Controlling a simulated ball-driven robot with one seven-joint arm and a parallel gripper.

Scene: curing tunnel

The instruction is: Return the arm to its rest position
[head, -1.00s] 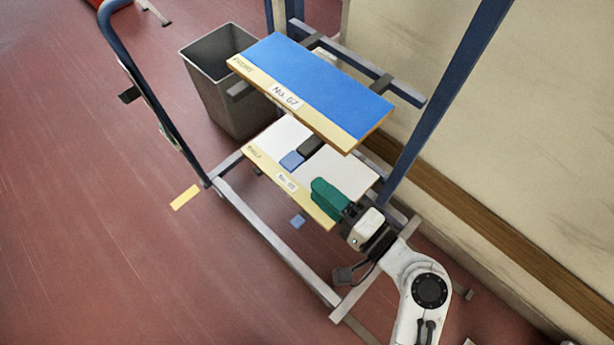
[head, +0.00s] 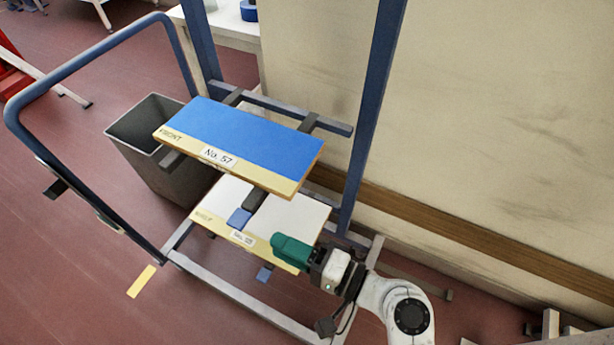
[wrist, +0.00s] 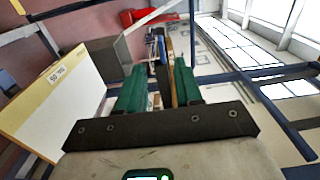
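My white arm (head: 398,308) reaches in from the lower right of the head view. Its end, my gripper (head: 290,250) with green fingers, is by the right front corner of the lower white panel (head: 290,220) in the head view; I cannot tell how high it is over it. In the wrist view the two green fingers of my gripper (wrist: 158,88) stand apart, with background showing between them and nothing visibly held. The white panel (wrist: 60,105) lies to the left of the fingers there.
A blue panel (head: 245,135) labelled No. 57 rests on the rack above the white one. A blue upright (head: 370,110) stands behind, near the wall (head: 490,130). A grey bin (head: 150,125) stands at the left behind the blue handrail (head: 85,55).

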